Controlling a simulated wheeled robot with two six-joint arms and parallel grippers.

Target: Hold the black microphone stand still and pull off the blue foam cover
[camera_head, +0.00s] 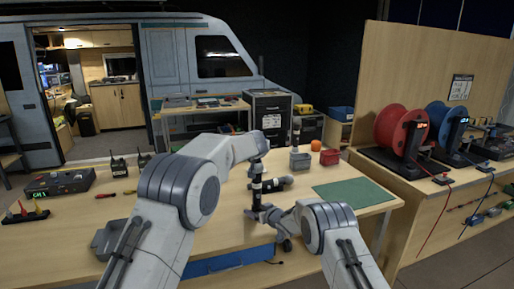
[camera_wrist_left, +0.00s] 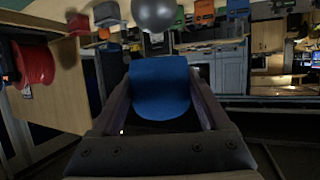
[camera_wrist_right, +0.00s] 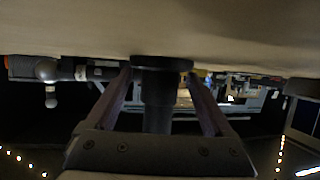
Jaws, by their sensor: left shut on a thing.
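The blue foam cover (camera_wrist_left: 160,88) fills the space between the fingers of my left gripper (camera_wrist_left: 160,72), which is shut on it. A smooth grey ball (camera_wrist_left: 154,13) shows just beyond the cover; I cannot tell whether they touch. The black microphone stand (camera_wrist_right: 158,108) has its round base against the tabletop in the right wrist view. My right gripper (camera_wrist_right: 158,78) has its fingers on both sides of the stand's pole, with gaps visible, so it looks open. In the head view my right gripper (camera_head: 266,213) is low near the stand; the blue cover is hidden there.
A green mat (camera_head: 353,194) lies on the right of the wooden table. A grey bin (camera_head: 300,160), an orange ball and a red bin stand at the back. A grey tray (camera_head: 108,238) is at the front left. Red (camera_head: 397,128) and blue reels stand beyond the right side.

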